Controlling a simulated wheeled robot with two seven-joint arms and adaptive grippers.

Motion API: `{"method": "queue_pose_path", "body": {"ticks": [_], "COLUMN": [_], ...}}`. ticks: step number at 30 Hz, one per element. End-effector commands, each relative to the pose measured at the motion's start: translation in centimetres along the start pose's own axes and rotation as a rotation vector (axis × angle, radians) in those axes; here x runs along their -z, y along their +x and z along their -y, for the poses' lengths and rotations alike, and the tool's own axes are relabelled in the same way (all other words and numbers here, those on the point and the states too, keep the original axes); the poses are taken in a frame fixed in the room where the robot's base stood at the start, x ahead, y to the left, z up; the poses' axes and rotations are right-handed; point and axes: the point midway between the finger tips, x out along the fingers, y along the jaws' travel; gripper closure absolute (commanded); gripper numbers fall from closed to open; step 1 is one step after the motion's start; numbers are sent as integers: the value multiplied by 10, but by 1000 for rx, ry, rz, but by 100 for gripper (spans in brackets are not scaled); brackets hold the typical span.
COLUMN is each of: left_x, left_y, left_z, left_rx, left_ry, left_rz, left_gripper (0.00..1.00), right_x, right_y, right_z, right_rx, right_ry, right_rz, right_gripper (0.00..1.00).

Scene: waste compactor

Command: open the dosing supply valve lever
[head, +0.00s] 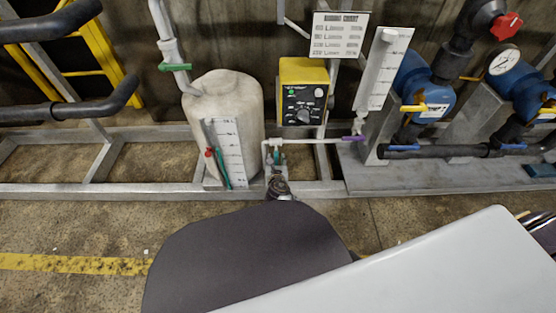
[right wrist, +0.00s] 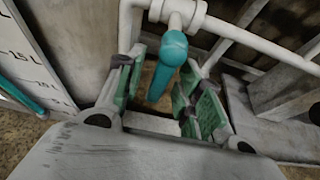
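A teal valve lever (right wrist: 168,68) sits on a white valve body in thin white pipework, and points towards my right gripper in the right wrist view. My right gripper (right wrist: 158,82) is open, with a green-padded finger on each side of the lever. Gaps show between the lever and the pads, so I see no grip. In the head view the right gripper (head: 277,161) is small, at the low pipe between the tank and the yellow pump; the lever is hard to separate from the green pads there. My left gripper is not in view.
A white tank (head: 226,100) with a scale strip stands left of the right gripper. A yellow control box (head: 302,88) is above right. A white pipe runs right to a purple lever (head: 354,137). A grey base frame (head: 318,188) runs underneath.

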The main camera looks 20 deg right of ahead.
Motion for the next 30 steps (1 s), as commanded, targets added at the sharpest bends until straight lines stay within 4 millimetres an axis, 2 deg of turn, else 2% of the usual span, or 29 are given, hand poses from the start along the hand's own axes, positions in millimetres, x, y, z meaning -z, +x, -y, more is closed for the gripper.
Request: {"method": "queue_pose_path", "body": {"ticks": [15,24,30], "left_x": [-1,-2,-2], "left_y": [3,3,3], "left_z": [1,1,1], "left_rx": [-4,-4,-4], "left_ry": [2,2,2], "left_rz": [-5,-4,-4], "left_gripper": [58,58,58], "right_x": [2,2,2], "right_y": [0,0,0], "right_z": [-3,-3,-3], "right_rx": [0,0,0], "right_ry": [1,1,1], "right_rz": [0,0,0], "right_gripper": [63,100,100]}}
